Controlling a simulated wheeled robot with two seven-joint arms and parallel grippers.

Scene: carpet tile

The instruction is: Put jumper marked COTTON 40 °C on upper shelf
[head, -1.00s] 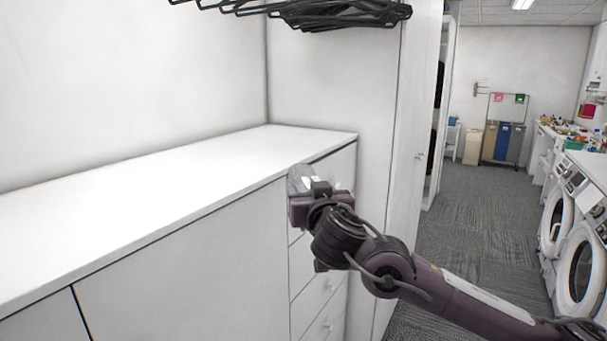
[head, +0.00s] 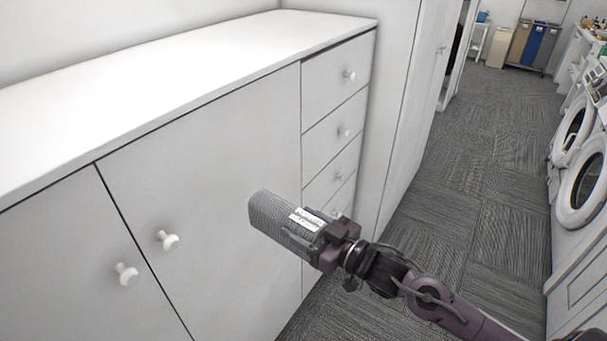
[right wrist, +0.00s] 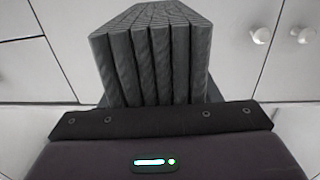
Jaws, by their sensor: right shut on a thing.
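My right gripper (head: 312,238) is shut on a folded grey jumper (head: 270,217) with a white label (head: 306,219) on it; the label's writing is too small to read. The jumper is held out in front of the white cabinet's doors, below the level of its top. In the right wrist view the jumper (right wrist: 155,60) shows as several stacked grey folds standing out from the gripper. My left gripper is not in view. No upper shelf can be made out.
The white cabinet (head: 215,195) has two shut doors with round knobs (head: 167,240) and a column of shut drawers (head: 335,75). Its top (head: 130,85) is bare. Carpeted floor (head: 470,170) is clear between the cabinet and the washing machines (head: 583,185) at right.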

